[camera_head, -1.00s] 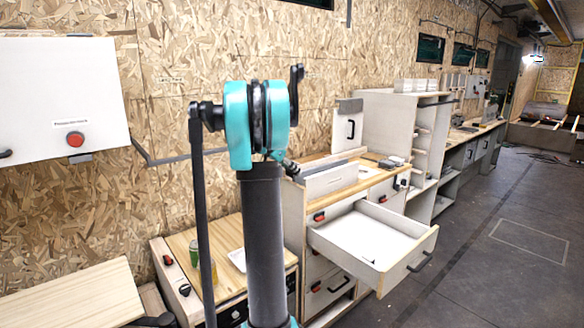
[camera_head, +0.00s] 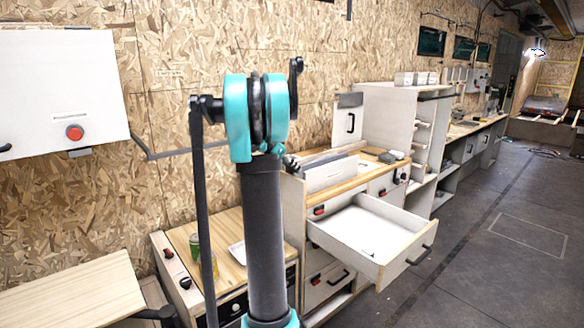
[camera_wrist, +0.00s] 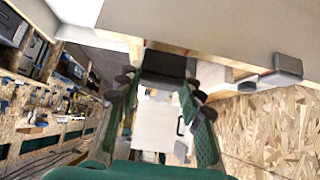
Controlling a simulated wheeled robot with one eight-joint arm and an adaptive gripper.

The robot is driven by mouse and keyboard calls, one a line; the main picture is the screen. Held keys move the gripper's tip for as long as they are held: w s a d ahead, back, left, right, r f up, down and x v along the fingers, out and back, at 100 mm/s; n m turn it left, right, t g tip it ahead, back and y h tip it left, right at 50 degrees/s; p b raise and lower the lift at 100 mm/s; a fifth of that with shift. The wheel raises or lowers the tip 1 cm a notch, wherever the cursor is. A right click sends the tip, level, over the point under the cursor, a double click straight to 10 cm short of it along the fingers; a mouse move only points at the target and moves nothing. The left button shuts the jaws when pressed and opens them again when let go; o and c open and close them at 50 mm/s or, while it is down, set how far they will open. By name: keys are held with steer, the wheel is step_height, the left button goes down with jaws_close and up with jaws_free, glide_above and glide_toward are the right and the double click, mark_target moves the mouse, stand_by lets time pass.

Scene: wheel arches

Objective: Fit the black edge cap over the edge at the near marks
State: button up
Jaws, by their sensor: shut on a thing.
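The black edge cap (camera_wrist: 165,66) is between the fingertips of my gripper (camera_wrist: 163,82) in the wrist view. My gripper is shut on it. The cap lies right by the edge of a pale grey panel (camera_wrist: 215,25) that fills the top of that view. I cannot tell whether cap and edge touch, and no marks can be made out. In the head view a pale upright panel (camera_head: 328,176) stands on the wooden counter. My arm hides most of my gripper and the cap there.
An open drawer (camera_head: 358,236) juts out below the counter. A grey block (camera_wrist: 282,70) is right of the cap in the wrist view. A white wall box with a red button (camera_head: 74,133) hangs at left. A green can (camera_head: 194,246) stands on the lower bench.

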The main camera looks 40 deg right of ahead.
mark_target(291, 174)
steer(key=shift+f, duration=1.1)
stand_by(0.8)
steer(key=shift+s+a+f, duration=0.15)
steer(key=shift+a+f, duration=0.1)
steer(key=shift+f, duration=0.3)
stand_by(0.5)
steer(key=o, duration=0.9)
steer(key=shift+f, duration=0.1)
steer(key=v, duration=1.2)
steer(key=shift+d+r, duration=0.35)
steer(key=shift+d, duration=0.05)
